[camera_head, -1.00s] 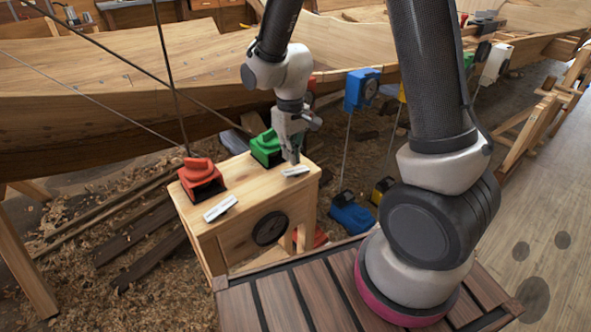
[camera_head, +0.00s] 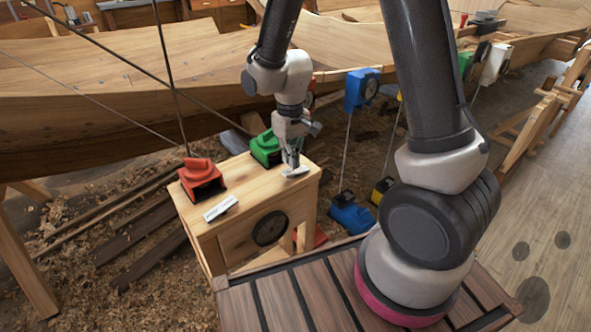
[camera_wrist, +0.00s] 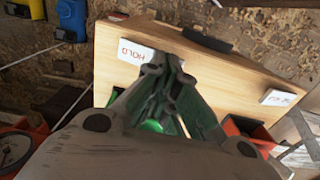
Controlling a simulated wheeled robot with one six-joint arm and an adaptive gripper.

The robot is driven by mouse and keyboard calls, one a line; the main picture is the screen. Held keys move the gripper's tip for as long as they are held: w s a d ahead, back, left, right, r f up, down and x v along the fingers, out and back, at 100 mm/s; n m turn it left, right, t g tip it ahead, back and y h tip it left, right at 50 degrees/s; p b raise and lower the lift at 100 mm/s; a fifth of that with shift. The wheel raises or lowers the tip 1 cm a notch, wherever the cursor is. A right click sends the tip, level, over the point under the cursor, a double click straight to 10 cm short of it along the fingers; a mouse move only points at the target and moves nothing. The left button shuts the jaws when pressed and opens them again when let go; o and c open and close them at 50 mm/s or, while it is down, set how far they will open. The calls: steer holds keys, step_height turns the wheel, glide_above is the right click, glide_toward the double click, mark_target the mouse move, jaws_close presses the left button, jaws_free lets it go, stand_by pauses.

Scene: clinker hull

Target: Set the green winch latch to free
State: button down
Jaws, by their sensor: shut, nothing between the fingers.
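The green winch (camera_head: 266,149) sits on the pale wooden box (camera_head: 245,203), just left of and behind my gripper. My gripper (camera_head: 292,168) points down at the box top by a white label plate (camera_head: 298,173), its fingers shut and empty. In the wrist view the fingertips (camera_wrist: 166,62) are beside the plate, which reads HOLD (camera_wrist: 134,52); I cannot tell whether they touch it. Green parts of the winch (camera_wrist: 150,126) show between and beside the fingers, which hide most of it. I cannot make out the latch or its setting.
A red winch (camera_head: 200,178) with its own white plate (camera_head: 221,208) shares the box top on the left. A dark round disc (camera_head: 269,228) is on the box front. A blue unit (camera_head: 361,90) and the planked hull (camera_head: 110,90) are behind. Thin taut lines cross at left.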

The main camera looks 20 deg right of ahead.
mark_target(291, 171)
steer(key=shift+f, duration=1.5)
stand_by(0.5)
steer(key=shift+r, duration=3.5)
steer(key=s+d+r+m+t, duration=0.1)
steer(key=s+d+r+t, duration=0.1)
steer(key=s+d+r, duration=0.5)
steer(key=s+d+r+m+t, duration=0.2)
steer(key=s+d+r, duration=0.6)
steer(key=s+r, duration=0.4)
steer(key=shift+r+m, duration=0.3)
steer(key=shift+r, duration=0.35)
